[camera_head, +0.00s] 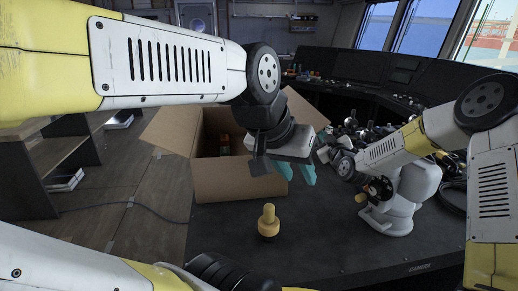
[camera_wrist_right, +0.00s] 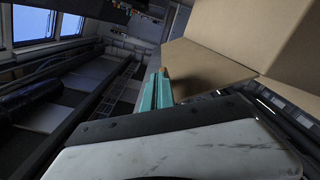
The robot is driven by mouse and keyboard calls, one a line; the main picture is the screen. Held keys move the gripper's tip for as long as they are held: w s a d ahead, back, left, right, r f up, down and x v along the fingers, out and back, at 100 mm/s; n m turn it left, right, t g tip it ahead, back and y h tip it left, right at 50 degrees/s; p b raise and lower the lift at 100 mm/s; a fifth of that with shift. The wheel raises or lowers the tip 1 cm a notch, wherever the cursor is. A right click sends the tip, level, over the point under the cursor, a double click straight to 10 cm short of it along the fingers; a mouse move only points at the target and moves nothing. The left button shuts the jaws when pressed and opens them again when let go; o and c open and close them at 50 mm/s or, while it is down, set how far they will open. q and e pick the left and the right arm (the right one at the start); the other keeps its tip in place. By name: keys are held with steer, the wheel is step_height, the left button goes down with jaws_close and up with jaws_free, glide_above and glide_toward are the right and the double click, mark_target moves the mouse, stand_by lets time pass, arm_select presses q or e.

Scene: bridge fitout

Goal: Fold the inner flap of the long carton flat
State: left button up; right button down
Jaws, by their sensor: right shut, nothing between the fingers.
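The open brown carton (camera_head: 240,186) stands on the dark desk in the head view. One flap (camera_head: 172,128) spreads out to the left and another (camera_head: 305,108) rises on the right. I cannot tell which is the inner flap. My left gripper (camera_head: 297,172) hangs at the carton's front right corner, its teal fingers apart and empty. My right gripper (camera_head: 322,139) is beside the right flap, mostly hidden by its own wrist. In the right wrist view my right gripper (camera_wrist_right: 158,91) is shut and empty, its tips close to a cardboard flap (camera_wrist_right: 205,68); contact is unclear.
A yellow knobbed piece (camera_head: 268,222) stands on the desk before the carton. A white rounded device (camera_head: 405,200) and dark clutter are at the right.

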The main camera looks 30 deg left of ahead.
steer(key=shift+s+a+r, duration=0.3)
steer(key=shift+a+r, duration=0.3)
steer(key=shift+r, duration=0.15)
steer(key=shift+s+a+r, duration=0.25)
steer(key=shift+a+r, duration=0.3)
steer(key=shift+r, duration=0.15)
steer(key=shift+w+d+f, duration=0.5)
steer(key=shift+d+f, duration=0.15)
steer(key=shift+d, duration=0.2)
glide_toward(316, 128)
steer(key=shift+w+d+f, duration=0.15)
steer(key=shift+w+f, duration=0.1)
steer(key=shift+w, duration=0.3)
steer(key=shift+w+d+f, duration=0.15)
steer(key=shift+w+f, duration=0.1)
steer(key=shift+w, duration=0.25)
